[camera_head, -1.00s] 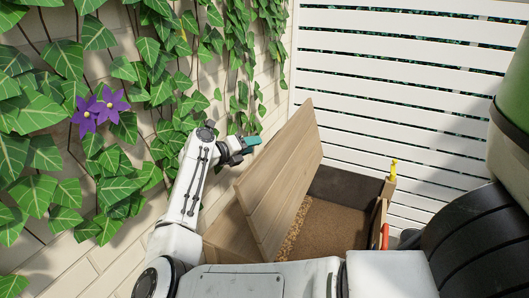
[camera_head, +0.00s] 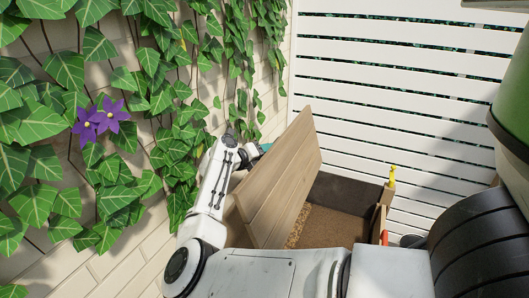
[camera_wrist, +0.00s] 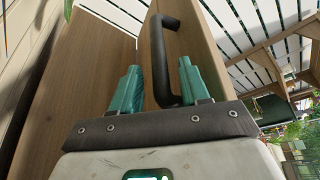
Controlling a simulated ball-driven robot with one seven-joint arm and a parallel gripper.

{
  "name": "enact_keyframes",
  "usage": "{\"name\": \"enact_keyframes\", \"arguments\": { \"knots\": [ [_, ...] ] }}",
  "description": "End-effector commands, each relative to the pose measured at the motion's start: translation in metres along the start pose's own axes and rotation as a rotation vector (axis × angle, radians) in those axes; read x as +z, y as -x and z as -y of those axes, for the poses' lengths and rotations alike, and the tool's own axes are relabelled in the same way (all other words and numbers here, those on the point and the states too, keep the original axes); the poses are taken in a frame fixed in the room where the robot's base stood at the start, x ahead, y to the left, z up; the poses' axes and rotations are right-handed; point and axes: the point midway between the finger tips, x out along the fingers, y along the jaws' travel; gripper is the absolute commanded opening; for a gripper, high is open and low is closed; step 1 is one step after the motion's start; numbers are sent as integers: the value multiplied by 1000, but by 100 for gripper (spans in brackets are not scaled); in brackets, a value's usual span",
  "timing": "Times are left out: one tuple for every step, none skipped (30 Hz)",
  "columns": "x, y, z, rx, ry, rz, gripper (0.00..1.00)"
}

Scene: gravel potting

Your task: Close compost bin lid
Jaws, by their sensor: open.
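The compost bin's wooden lid (camera_head: 278,180) stands raised and tilted in the head view, with the bin open below it. Brown compost (camera_head: 335,228) shows inside the bin. In the wrist view the lid (camera_wrist: 203,60) carries a black bar handle (camera_wrist: 160,55). My gripper (camera_wrist: 158,72) has green fingers spread apart, one on each side of the handle's lower part as seen in this view. Whether the fingers touch the handle I cannot tell. In the head view my gripper is mostly hidden behind the lid's upper left edge.
An ivy-covered wall (camera_head: 70,130) with purple flowers (camera_head: 101,120) rises close on the left. A white slatted fence (camera_head: 400,90) stands behind the bin. A yellow object (camera_head: 392,174) sits on the bin's right corner, and a red object (camera_head: 385,238) shows below it.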

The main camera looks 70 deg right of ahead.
Motion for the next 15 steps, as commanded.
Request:
{"name": "enact_keyframes", "arguments": {
  "knots": [
    [0, 0, 0, 0, 0, 0, 45],
    [0, 0, 0, 0, 0, 0, 45],
    [0, 0, 0, 0, 0, 0, 44],
    [0, 0, 0, 0, 0, 0, 42],
    [0, 0, 0, 0, 0, 0, 39],
    [0, 0, 0, 0, 0, 0, 35],
    [0, 0, 0, 0, 0, 0, 32],
    [0, 0, 0, 0, 0, 0, 29],
    [0, 0, 0, 0, 0, 0, 25],
    [0, 0, 0, 0, 0, 0, 22],
    [0, 0, 0, 0, 0, 0, 19],
    [0, 0, 0, 1, 0, 0, 16],
    [0, 0, 0, 1, 0, -1, 13],
    [0, 0, -1, 1, 0, -1, 10],
    [-1, 0, -1, 1, 0, -1, 6]
  ]
}}
